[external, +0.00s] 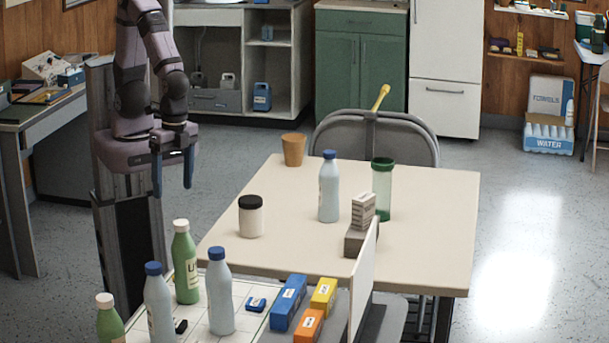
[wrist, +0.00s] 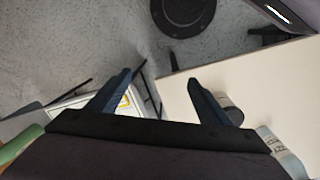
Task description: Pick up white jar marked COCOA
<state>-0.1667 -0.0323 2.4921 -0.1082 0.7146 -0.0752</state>
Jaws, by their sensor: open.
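A white jar with a black lid (external: 251,218) stands upright on the cream table (external: 430,205), near its left edge. No marking on it can be read from here. My gripper (external: 173,172) is open and empty, pointing down, left of the table and higher than the jar, well apart from it. A dark-topped round thing (wrist: 230,104), probably the jar, is partly hidden behind the right finger there.
Several bottles, including a green one (external: 186,265), and coloured boxes stand in front. A grey chair (external: 410,140) is behind.

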